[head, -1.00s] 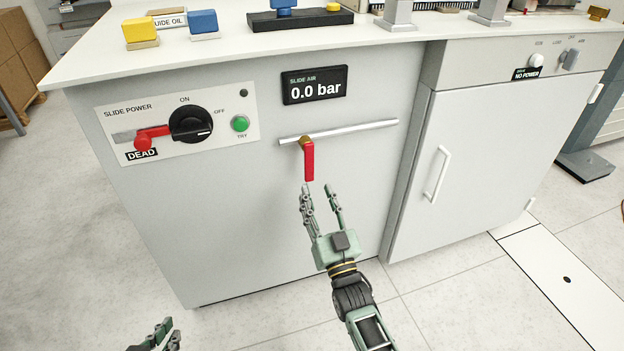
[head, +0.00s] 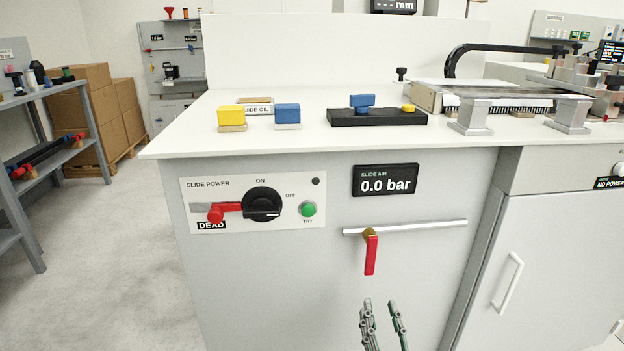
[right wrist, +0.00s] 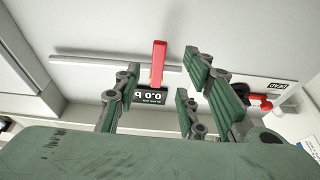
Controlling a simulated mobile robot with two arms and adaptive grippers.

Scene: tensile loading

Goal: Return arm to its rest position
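My right gripper (head: 381,312) is at the bottom edge of the head view, just below the red valve handle (head: 370,254) and apart from it. Its fingers are spread with nothing between them; the right wrist view also shows the open fingers (right wrist: 162,95). The handle hangs down from a brass fitting on a silver pipe (head: 420,227). In the right wrist view the red handle (right wrist: 159,62) shows beyond the fingers. Most of the right arm is below the head view. My left gripper is in neither view now.
The grey cabinet front carries a slide air display (head: 386,180) reading 0.0 bar and a slide power panel (head: 240,224) with a red lever marked DEAD. The white countertop (head: 330,140) juts above. Open floor (head: 110,260) lies to the left.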

